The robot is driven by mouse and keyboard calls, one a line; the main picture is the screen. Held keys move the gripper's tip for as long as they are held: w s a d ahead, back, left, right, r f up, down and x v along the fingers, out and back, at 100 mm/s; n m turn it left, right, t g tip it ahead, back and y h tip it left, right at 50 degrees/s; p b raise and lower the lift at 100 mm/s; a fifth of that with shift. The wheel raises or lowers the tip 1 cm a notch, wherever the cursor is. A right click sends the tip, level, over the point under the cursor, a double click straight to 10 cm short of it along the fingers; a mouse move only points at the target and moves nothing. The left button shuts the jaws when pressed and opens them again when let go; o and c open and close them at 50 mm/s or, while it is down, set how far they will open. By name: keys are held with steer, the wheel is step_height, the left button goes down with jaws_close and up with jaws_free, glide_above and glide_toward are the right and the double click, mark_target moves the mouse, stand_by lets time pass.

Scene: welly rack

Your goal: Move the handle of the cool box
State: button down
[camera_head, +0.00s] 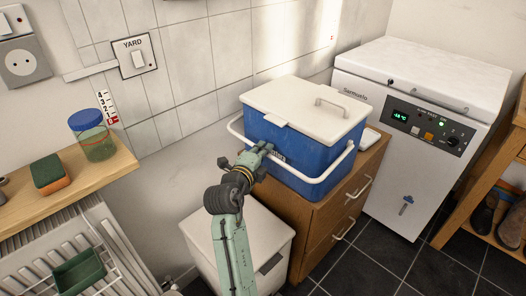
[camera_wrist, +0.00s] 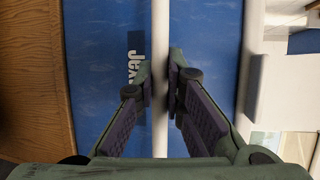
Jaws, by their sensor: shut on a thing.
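The cool box (camera_head: 331,150) has a blue body and a white lid (camera_head: 300,103) that is closed. It stands on a wooden drawer cabinet. Its white handle (camera_head: 325,175) hangs low around the front of the box. My gripper (camera_head: 264,150) is at the front left of the box, shut on the handle bar. In the wrist view the handle (camera_wrist: 160,35) runs upright between my fingertips (camera_wrist: 161,80), in front of the blue wall (camera_wrist: 95,40) with its partly hidden lettering. The part of the handle behind my gripper is hidden in the head view.
The wooden cabinet (camera_head: 335,205) has drawer handles facing right. A white chest (camera_head: 235,235) stands below my arm. A white freezer (camera_head: 410,140) stands at the right. A wooden shelf (camera_head: 100,170) holds a jar (camera_head: 92,140) and a sponge (camera_head: 50,172) at the left.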

step_height(320, 180, up, 7)
steer(key=shift+w+r+b, duration=0.1)
steer(key=shift+b, duration=0.25)
steer(key=c, duration=1.7)
jaws_free()
steer(key=shift+o, duration=0.2)
steer(key=shift+d, duration=0.1)
